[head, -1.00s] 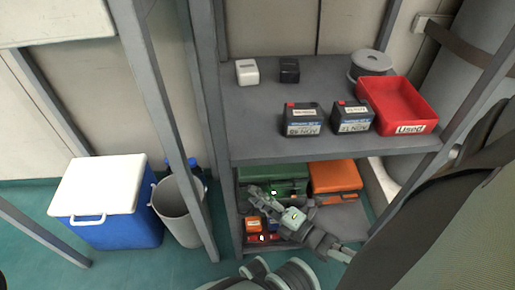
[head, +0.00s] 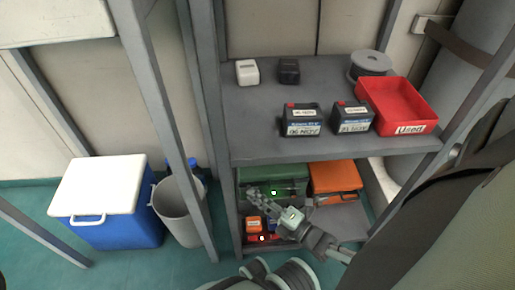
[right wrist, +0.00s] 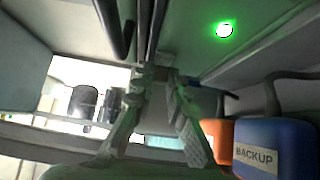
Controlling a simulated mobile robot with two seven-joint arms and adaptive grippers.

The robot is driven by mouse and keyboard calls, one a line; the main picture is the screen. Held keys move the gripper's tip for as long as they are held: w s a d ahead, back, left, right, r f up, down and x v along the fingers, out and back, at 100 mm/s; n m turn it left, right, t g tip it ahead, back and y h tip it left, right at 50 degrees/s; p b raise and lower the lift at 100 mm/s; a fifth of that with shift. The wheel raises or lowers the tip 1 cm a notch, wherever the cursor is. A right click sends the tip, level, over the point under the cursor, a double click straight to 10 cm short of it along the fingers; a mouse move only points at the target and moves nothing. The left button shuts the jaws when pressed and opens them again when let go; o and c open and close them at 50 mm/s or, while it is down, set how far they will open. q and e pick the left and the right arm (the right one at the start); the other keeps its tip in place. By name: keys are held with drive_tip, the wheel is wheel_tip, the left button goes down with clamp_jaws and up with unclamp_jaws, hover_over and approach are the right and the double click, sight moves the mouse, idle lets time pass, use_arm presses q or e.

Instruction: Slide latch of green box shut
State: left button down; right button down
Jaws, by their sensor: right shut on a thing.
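The green box (head: 287,172) stands on the lower shelf, on the left, under the upper shelf board. A small green light (head: 273,192) glows at its front and shows in the right wrist view (right wrist: 224,30). My right gripper (head: 258,202) reaches in from the right, in front of the box's lower front. It is shut on the latch of the green box; the latch itself is too small and covered to make out. Both fingers show in the right wrist view (right wrist: 155,140). My left gripper is in neither view.
An orange box (head: 335,177) stands right of the green one. Small orange (head: 254,223) and blue things are below the gripper; a blue one reads BACKUP (right wrist: 256,158). Batteries (head: 302,120) and a red tray (head: 397,105) stand on the upper shelf. A grey upright post (head: 190,175) is left.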

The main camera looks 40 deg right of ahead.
drive_tip(key=shift+w+a, duration=0.5)
drive_tip(key=shift+a, duration=0.35)
drive_tip(key=c, duration=1.5)
unclamp_jaws()
drive_tip(key=v, duration=1.2)
drive_tip(key=shift+d, duration=0.1)
